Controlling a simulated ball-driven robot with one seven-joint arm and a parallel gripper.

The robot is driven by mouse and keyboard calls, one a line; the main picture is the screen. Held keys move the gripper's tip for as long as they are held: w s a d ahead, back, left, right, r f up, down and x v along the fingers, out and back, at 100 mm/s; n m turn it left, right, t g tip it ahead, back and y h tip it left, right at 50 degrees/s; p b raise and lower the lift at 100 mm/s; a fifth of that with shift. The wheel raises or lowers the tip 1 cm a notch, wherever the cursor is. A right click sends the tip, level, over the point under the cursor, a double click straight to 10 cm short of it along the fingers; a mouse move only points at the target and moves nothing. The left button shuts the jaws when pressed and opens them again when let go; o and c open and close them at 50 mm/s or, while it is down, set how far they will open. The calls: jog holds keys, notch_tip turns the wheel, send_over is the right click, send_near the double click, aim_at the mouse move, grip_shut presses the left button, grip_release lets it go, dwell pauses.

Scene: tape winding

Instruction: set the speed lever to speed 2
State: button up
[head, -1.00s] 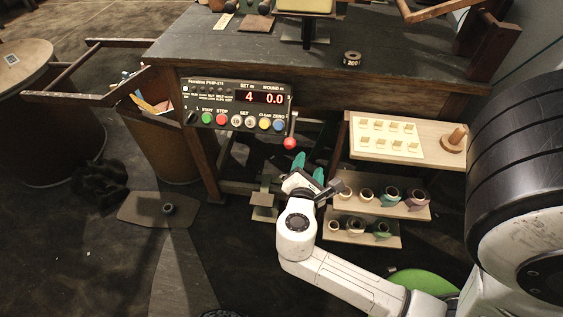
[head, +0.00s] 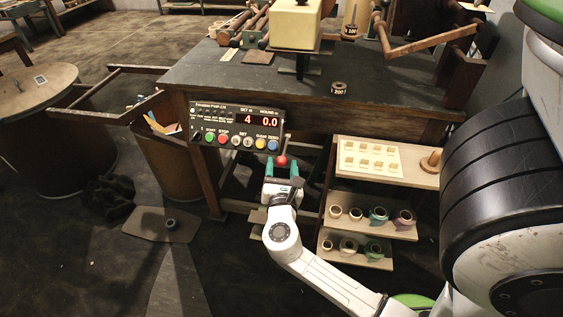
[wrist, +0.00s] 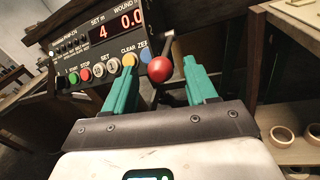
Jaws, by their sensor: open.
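The speed lever's red ball knob (head: 282,160) hangs at the right end of the black control panel (head: 236,124). In the wrist view the red knob (wrist: 160,69) sits on a dark arm at the panel's right side. The panel's red display reads SET 4 and WOUND 0.0. My gripper (head: 283,168) is just below the knob. In the wrist view my gripper's green fingers (wrist: 161,85) are apart, one on each side of the knob in the picture, with nothing held. I cannot tell whether the fingers are level with the knob in depth.
The panel is mounted on the front of a dark workbench (head: 350,100). A shelf unit with a label board (head: 372,158) and several tape rolls (head: 378,214) stands to the right. A bin (head: 170,150) stands to the left.

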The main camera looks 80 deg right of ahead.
aim_at(285, 149)
jog(key=shift+x, duration=1.4)
grip_shut()
